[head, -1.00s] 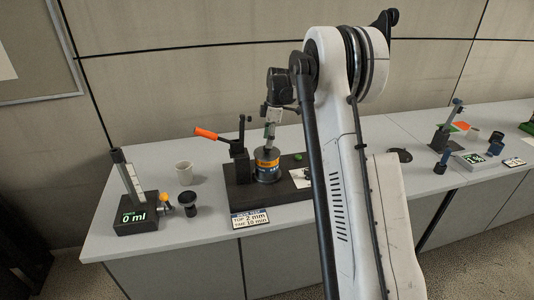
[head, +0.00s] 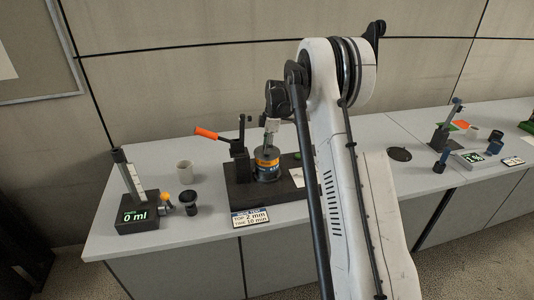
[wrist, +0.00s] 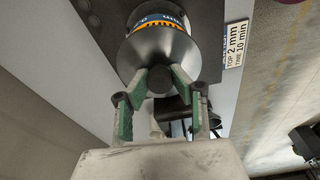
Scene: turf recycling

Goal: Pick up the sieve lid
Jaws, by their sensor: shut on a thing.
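The sieve stack (head: 267,170) stands on the dark base of the shaker, with orange and blue bands around its side. The sieve lid (wrist: 160,48) is a grey metal cone on top of the stack in the wrist view, with a dark round knob (wrist: 159,82) at its middle. My gripper (wrist: 160,76) has its green-padded fingers shut on this knob. In the head view my gripper (head: 269,141) comes down from above onto the stack. The lid appears to rest on the stack; any gap is too small to tell.
An orange-handled lever (head: 207,134) stands just left of the stack. A white cup (head: 184,171), a dark cup (head: 191,204) and a measuring stand (head: 136,218) are further left. A label sign (head: 250,217) is at the front edge.

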